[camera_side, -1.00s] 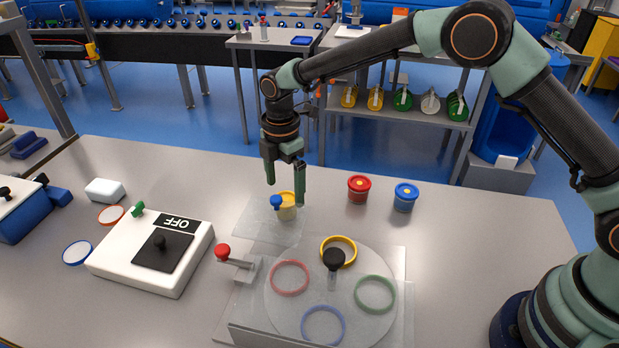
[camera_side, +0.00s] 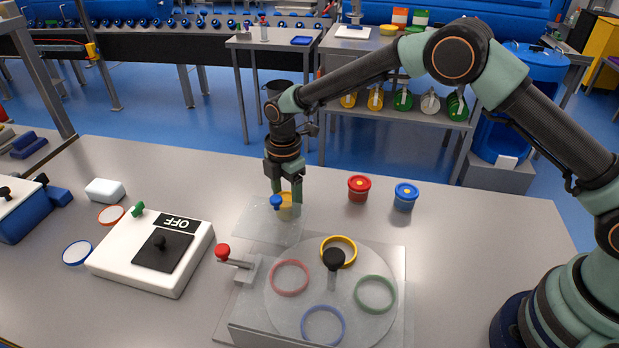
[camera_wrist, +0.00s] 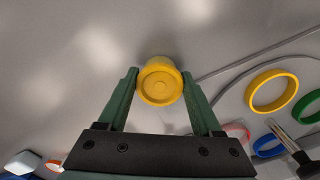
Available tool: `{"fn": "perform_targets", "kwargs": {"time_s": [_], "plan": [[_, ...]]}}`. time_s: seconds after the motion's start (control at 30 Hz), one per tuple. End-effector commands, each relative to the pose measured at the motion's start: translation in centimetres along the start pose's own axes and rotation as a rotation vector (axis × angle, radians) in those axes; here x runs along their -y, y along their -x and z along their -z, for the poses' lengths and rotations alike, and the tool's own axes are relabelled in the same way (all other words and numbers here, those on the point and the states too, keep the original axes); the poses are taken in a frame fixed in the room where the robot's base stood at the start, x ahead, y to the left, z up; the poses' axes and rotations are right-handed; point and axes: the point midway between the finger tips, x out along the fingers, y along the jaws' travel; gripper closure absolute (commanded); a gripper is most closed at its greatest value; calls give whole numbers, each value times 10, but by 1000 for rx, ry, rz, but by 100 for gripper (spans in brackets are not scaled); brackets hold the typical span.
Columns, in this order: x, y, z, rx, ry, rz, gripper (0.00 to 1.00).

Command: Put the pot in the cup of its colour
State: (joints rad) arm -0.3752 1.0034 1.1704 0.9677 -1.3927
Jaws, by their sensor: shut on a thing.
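The yellow pot (camera_side: 287,207) is between the two green fingers of my gripper (camera_side: 288,197), at the back of the table left of the turntable. The wrist view shows the fingers shut on either side of the yellow pot (camera_wrist: 160,78), which is seen from its lid. It appears upright; I cannot tell whether it touches the surface. The yellow-rimmed cup (camera_side: 322,249) is at the back of the clear round turntable (camera_side: 300,254), and its rim also shows at the right of the wrist view (camera_wrist: 252,96). A blue knob (camera_side: 276,203) partly hides the pot in the side view.
Red (camera_side: 275,285), green (camera_side: 358,300) and blue (camera_side: 304,324) rims share the turntable around a black knob (camera_side: 333,259). A red-knobbed lever (camera_side: 223,252) stands at its left. A red pot (camera_side: 359,189) and a blue pot (camera_side: 405,197) stand right. A white switch box (camera_side: 120,262) reads OFF.

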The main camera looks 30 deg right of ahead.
Motion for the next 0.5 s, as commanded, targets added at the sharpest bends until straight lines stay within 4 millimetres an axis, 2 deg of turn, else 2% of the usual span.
{"fn": "perform_targets", "kwargs": {"time_s": [0.27, 0.37, 0.5], "plan": [[-1, 7, 0, 0, 0, -2, 100], [-1, 16, 0, 0, 0, -2, 100], [-1, 40, 0, -1, 0, -5, 100]]}}
